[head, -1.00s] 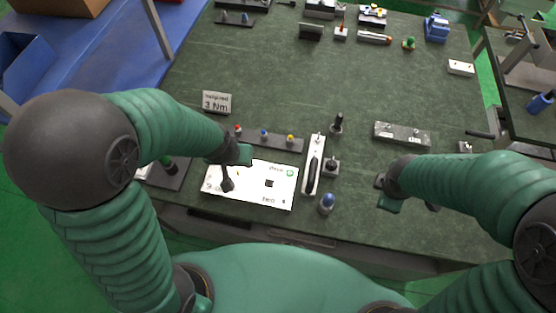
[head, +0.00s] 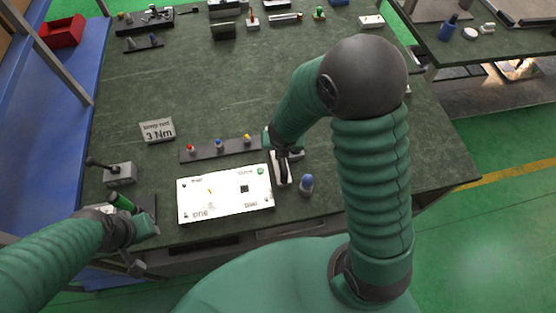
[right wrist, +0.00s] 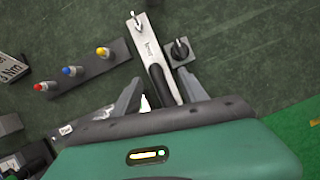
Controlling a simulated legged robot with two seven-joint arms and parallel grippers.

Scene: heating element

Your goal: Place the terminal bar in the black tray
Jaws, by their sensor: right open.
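A dark bar (head: 233,148) with red, blue and yellow-topped posts lies behind the white panel (head: 222,200); this may be the terminal bar, I cannot be sure. It also shows in the right wrist view (right wrist: 88,72). My right gripper (head: 285,155) is open. In the right wrist view its fingers (right wrist: 160,82) stand on either side of the black handle of a pale tool (right wrist: 149,52). Contact cannot be told. My left gripper (head: 140,250) is at the front left, its jaws unclear. A dark tray-like plate (head: 149,206) lies beside it, partly covered.
My right arm hides part of the right table.

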